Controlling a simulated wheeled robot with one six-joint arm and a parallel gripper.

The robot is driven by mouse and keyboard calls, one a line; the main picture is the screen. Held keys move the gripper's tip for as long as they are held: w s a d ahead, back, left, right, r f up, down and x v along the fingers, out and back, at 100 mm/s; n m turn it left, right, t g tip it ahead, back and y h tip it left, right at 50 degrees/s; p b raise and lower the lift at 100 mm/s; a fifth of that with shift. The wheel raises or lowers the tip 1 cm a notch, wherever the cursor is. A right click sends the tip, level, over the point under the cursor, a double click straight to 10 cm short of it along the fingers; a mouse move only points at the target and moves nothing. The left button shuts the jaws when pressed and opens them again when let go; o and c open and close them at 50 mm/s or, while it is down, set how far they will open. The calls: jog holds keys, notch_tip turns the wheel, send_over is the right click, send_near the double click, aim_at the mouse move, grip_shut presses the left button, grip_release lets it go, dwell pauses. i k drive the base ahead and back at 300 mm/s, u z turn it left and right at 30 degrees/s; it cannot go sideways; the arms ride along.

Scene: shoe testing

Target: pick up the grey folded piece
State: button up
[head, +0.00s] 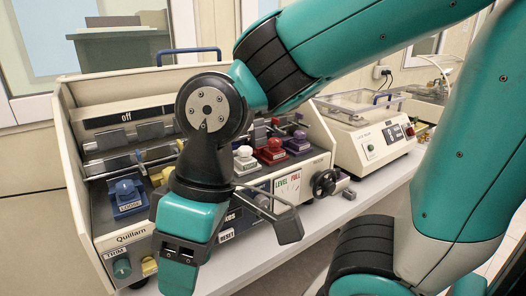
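My gripper (280,217) shows in the head view in front of the machine's lower right front. Its thin grey linkage and a dark finger stick out to the right of my teal wrist. The wrist hides the rest, so I cannot tell how far the fingers are apart. I see nothing clearly held. A small grey piece (348,194) lies on the white table just right of the machine's black hand knob, apart from my gripper. It may be the grey folded piece; it is too small to make out a fold.
The cream testing machine (78,190) fills the left, with blue, white, red and purple clamps on it. A second cream device (350,150) with a clear lid stands right of it. The white table (375,192) has a bare strip in front. My arm covers much of the right.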

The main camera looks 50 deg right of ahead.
aim_at(259, 138)
jog(key=z, duration=0.75)
